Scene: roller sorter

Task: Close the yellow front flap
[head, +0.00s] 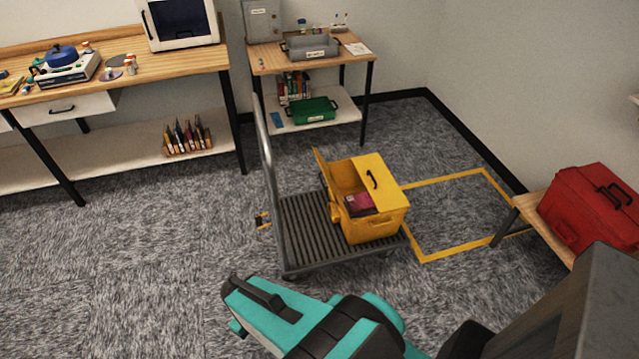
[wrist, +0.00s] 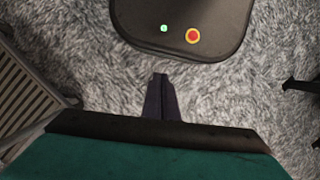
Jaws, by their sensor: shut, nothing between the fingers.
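A yellow box (head: 375,222) stands on the slatted deck of a trolley in the head view. Its top has a closed right part with a black handle, and its left part is open. A yellow flap (head: 323,172) stands up, tilted outward, at the box's left side. A dark red item lies inside the opening. My gripper (wrist: 161,80) shows in the wrist view, its two dark fingers together and empty above the grey carpet. It is apart from the box, which is out of the wrist view. In the head view my teal arm is in front of the trolley.
The trolley (head: 305,232) has a grey upright handle (head: 265,150) at its left; its slats show in the wrist view (wrist: 22,105). A red case (head: 590,208) sits on a bench at right. Benches line the back wall. Carpet at left is clear.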

